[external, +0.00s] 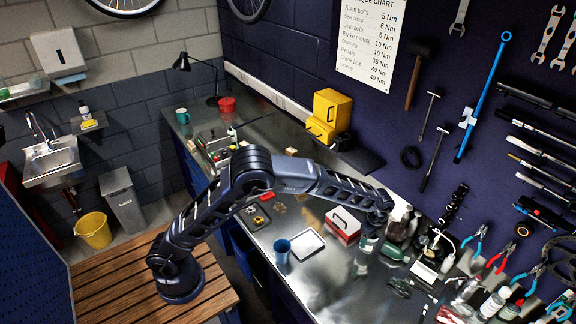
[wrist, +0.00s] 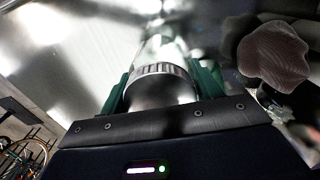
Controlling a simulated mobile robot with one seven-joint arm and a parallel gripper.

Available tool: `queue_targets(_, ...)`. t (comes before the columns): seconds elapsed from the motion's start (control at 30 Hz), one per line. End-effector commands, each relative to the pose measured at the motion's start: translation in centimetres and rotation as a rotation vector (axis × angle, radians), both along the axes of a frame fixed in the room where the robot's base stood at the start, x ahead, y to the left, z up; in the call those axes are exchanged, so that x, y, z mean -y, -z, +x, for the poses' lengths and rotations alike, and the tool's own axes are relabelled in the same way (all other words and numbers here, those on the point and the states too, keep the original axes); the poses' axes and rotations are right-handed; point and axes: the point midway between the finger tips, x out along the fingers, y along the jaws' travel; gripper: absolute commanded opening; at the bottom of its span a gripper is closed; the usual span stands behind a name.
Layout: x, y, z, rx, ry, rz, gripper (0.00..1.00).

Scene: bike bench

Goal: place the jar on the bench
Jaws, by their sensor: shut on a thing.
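The jar (wrist: 162,48) is clear glass with a ribbed metal lid, seen from the lid end in the wrist view. My gripper (wrist: 163,84) is shut on it, with a green finger on each side of the lid. In the external view my gripper (external: 370,241) is low over the right part of the metal bench (external: 325,284). The jar is faint below it there. I cannot tell whether the jar's base touches the bench.
A red and white box (external: 343,225) stands left of my gripper, with a white tray (external: 308,243) and blue cup (external: 282,252) farther left. Dark bottles (external: 397,233) stand close on the right. Bare bench lies in front.

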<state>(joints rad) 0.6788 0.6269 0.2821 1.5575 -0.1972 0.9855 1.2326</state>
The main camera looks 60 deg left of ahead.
Motion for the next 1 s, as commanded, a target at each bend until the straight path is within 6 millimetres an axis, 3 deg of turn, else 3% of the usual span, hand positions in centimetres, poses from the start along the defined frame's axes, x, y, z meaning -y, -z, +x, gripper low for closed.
queue_targets(0.2, 0.1, 2.8, 0.0, -0.001, 0.0, 0.001, 0.37)
queue_targets(0.6, 0.0, 3.3, 0.0, 0.0, 0.0, -0.001, 0.37)
queue_targets(0.63, 0.1, 3.2, 0.0, 0.0, 0.0, -0.001, 0.69)
queue_targets(0.7, 0.1, 3.2, 0.0, 0.0, 0.0, 0.0, 0.83)
queue_targets(1.0, 0.1, 3.2, 0.0, 0.0, 0.0, 0.0, 0.85)
